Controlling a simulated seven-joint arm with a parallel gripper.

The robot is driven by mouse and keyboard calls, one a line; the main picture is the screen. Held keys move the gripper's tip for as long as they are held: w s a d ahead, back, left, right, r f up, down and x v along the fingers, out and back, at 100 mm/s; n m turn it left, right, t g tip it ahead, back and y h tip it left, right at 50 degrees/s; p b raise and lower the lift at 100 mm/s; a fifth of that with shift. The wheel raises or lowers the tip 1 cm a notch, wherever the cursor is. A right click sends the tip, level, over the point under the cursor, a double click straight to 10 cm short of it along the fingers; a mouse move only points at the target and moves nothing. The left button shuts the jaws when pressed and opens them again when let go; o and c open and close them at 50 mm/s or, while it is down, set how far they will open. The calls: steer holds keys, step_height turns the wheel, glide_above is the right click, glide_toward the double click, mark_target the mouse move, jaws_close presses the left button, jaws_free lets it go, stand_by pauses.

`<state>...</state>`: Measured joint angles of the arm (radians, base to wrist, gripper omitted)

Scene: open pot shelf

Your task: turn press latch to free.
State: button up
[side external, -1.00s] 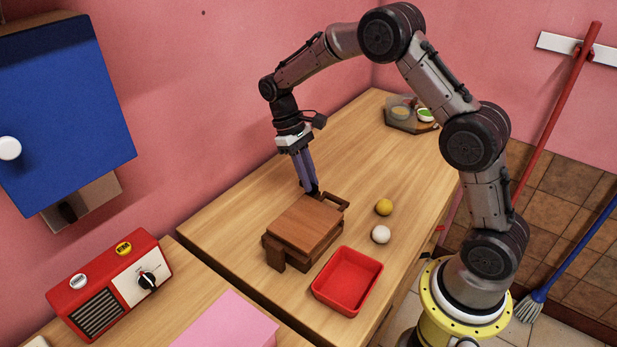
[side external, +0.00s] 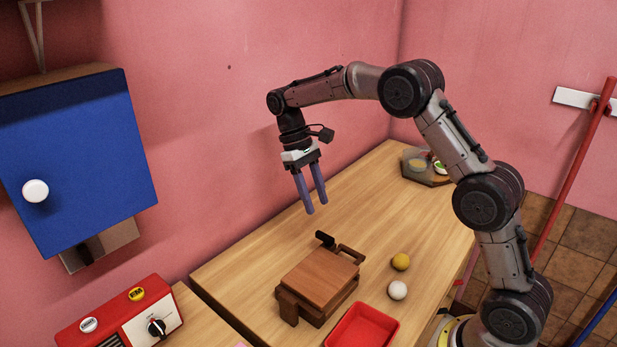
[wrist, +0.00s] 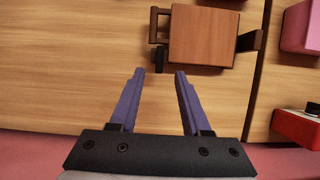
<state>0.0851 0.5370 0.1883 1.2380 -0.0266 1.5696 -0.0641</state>
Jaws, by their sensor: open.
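The press (side external: 320,279) is a brown wooden block with a flat top board, standing on the wooden table. A brown loop handle (side external: 350,253) sticks out at its far end. The small black latch (side external: 325,239) is at the far edge, beside the handle.
A yellow ball (side external: 400,262), a white ball (side external: 397,290) and a red tray (side external: 362,329) lie right of the press. A red radio (side external: 122,314) is at lower left and a blue cabinet (side external: 80,160) hangs on the wall.

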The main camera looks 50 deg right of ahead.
steer(key=shift+v, duration=2.8)
steer(key=s+a+r+t, duration=0.2)
steer(key=s+r+t, duration=0.1)
steer(key=s+r, duration=0.85)
steer(key=s+a+r+t, duration=0.2)
steer(key=s+r+t, duration=0.1)
steer(key=s, duration=0.6)
steer(key=s+f+t, duration=0.4)
steer(key=s+f, duration=0.4)
steer(key=f, duration=0.3)
steer(key=shift+s+a+f, duration=0.15)
steer(key=shift+s+f, duration=0.05)
steer(key=shift+f, duration=0.05)
